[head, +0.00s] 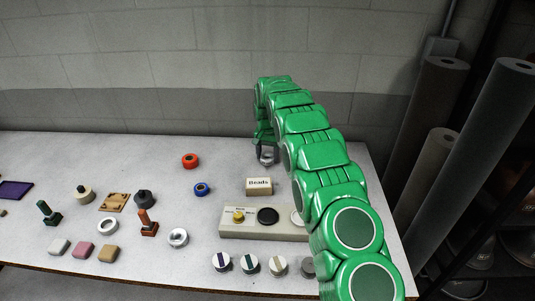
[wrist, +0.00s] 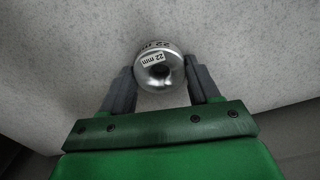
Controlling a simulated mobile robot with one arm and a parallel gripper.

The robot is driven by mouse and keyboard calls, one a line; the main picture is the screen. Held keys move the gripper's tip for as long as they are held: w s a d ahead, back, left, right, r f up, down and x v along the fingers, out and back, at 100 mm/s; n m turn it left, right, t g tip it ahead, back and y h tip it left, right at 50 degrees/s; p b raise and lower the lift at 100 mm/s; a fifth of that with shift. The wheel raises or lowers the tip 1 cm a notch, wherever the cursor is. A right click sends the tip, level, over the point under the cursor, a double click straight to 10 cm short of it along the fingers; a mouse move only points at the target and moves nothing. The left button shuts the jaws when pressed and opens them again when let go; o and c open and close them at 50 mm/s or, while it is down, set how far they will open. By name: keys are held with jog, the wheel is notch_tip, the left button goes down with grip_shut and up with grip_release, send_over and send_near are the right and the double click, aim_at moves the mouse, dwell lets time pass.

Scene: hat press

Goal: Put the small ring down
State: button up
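The small ring (wrist: 160,70) is a shiny silver piece with "22 mm" labels, seen in the wrist view between the two fingers of my gripper (wrist: 161,82). The fingers sit against its sides, so my gripper looks shut on it. In the head view my gripper (head: 267,155) points down over the back right of the grey table (head: 330,160), with the ring's silver at its tips. The ring is low, close to the tabletop; I cannot tell if it touches. My green arm hides part of the table's right side.
The table around the gripper's left is clear. Grey rolls (head: 425,115) stand beyond the right edge.

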aim_at(268, 156)
jog(key=o, duration=0.4)
notch_tip(268, 156, up, 12)
jog(key=shift+r, duration=0.15)
dwell(0.5)
